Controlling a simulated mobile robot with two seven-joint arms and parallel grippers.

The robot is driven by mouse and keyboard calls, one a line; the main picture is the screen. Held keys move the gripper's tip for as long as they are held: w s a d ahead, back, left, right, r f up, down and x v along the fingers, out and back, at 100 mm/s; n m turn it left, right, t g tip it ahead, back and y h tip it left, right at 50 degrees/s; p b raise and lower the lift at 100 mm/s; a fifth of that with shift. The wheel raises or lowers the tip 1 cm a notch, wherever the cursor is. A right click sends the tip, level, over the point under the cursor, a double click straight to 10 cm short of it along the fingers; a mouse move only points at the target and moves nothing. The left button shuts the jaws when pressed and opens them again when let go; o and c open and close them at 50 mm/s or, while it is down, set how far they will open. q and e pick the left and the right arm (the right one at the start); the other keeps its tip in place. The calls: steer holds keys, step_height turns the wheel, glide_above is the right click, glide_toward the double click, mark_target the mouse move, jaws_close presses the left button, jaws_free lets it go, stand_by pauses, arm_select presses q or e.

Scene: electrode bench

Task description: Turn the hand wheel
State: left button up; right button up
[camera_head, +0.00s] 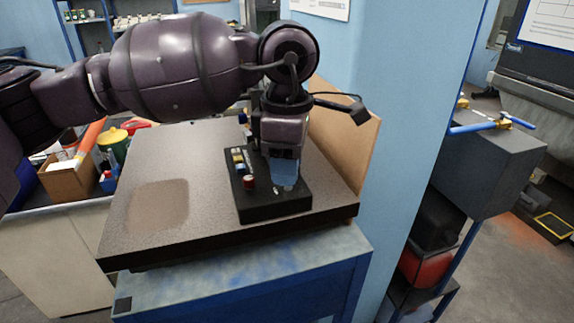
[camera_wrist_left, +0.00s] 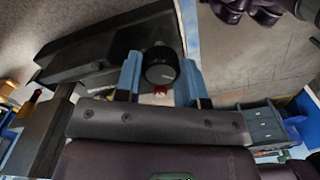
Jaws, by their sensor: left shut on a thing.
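A black device box (camera_head: 262,208) sits on the grey-brown slab, with a row of small coloured parts and a red knob (camera_head: 248,182) on its top. My left gripper (camera_head: 284,172) reaches down over the right side of the box. In the left wrist view, a round black ribbed knob, the hand wheel (camera_wrist_left: 160,66), lies between the two blue fingers of my left gripper (camera_wrist_left: 158,80), which is shut on it. In the head view the wheel is hidden by the fingers. My right gripper is not in view.
The thick slab (camera_head: 160,240) lies on a blue bench (camera_head: 250,275); its left part is bare except for a tan patch (camera_head: 158,204). A brown board (camera_head: 340,135) stands behind the box. Bins and a cardboard box (camera_head: 70,182) are at left, a blue wall (camera_head: 415,100) at right.

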arm_select(q)
steer(key=shift+m, duration=0.6)
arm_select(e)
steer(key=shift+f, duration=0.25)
arm_select(q)
steer(key=shift+r, duration=0.15)
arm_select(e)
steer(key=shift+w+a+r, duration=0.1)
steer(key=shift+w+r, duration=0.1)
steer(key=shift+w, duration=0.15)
arm_select(q)
steer(key=o, duration=0.9)
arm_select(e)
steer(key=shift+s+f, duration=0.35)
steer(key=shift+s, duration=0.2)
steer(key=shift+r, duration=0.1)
